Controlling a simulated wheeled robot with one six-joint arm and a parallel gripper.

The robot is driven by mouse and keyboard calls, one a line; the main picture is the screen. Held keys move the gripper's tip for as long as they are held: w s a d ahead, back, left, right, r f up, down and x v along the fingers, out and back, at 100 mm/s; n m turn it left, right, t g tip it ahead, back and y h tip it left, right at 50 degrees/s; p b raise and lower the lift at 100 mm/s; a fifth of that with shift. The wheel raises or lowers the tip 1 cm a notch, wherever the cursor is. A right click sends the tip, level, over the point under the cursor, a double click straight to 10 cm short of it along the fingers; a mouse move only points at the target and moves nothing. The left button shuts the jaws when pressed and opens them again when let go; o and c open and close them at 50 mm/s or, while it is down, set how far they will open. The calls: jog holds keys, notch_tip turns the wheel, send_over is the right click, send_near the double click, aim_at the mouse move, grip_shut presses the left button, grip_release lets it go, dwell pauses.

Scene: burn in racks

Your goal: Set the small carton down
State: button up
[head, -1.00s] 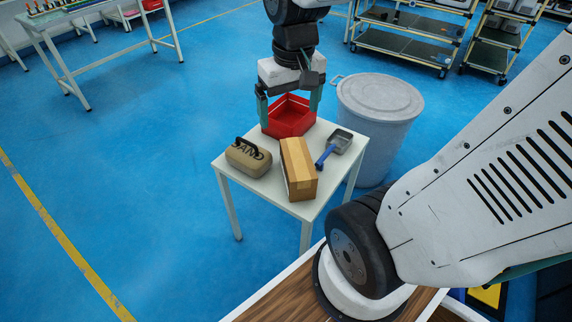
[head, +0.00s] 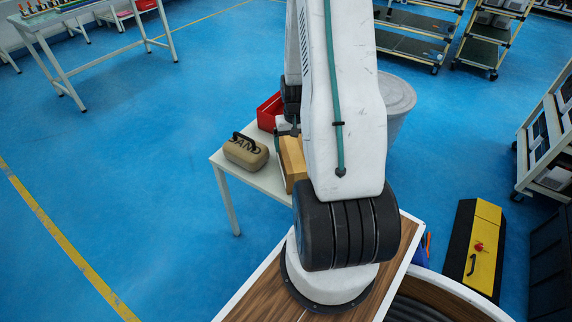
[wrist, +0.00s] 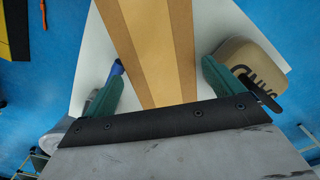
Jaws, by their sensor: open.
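The small carton (head: 293,160) is a brown box with a lighter tape strip. It rests on the white table (head: 267,181), largely hidden behind my arm in the head view. In the wrist view the carton (wrist: 155,40) lies between the two green fingers of my gripper (wrist: 166,73). The gripper is open, with a visible gap between each finger and the carton's sides. In the head view my gripper is mostly hidden by the arm.
A tan sandbag (head: 246,152) with a dark handle sits left of the carton, near the right finger in the wrist view (wrist: 243,60). A red bin (head: 268,110) stands behind. A blue handle (wrist: 117,67) shows near the left finger. A grey barrel (head: 399,97) stands beyond the table.

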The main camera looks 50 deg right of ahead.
aim_at(294, 158)
jog(key=f, duration=0.6)
jog(key=shift+s+a+f, duration=0.3)
jog(key=shift+s, duration=0.05)
jog(key=shift+f, duration=0.5)
jog(key=shift+w, duration=0.1)
jog(key=c, duration=1.5)
jog(key=shift+r, duration=0.1)
